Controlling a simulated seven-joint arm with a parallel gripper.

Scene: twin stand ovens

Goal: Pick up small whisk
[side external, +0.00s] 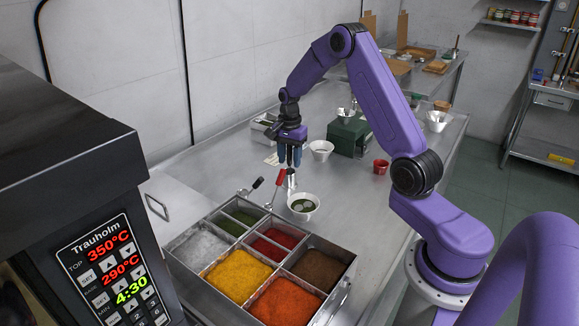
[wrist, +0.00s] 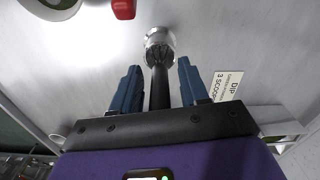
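The small whisk (wrist: 160,88) has a black handle that stands up out of a small steel cup (wrist: 160,42); its wire end is mostly hidden in the cup. The cup also shows in the side view (side external: 291,181), below my gripper (side external: 290,158). In the wrist view my gripper (wrist: 158,88) has its two blue fingers on either side of the black handle. There is a visible gap between each finger and the handle, so the gripper is open around it, pointing down.
A spice tray (side external: 222,279) with several filled compartments stands in front, with a red-handled tool (side external: 275,188) and a black-handled one (side external: 256,184) at its back edge. A white bowl (side external: 303,215) is close right. A green box (side external: 345,141) stands behind right, an oven (side external: 60,150) at left.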

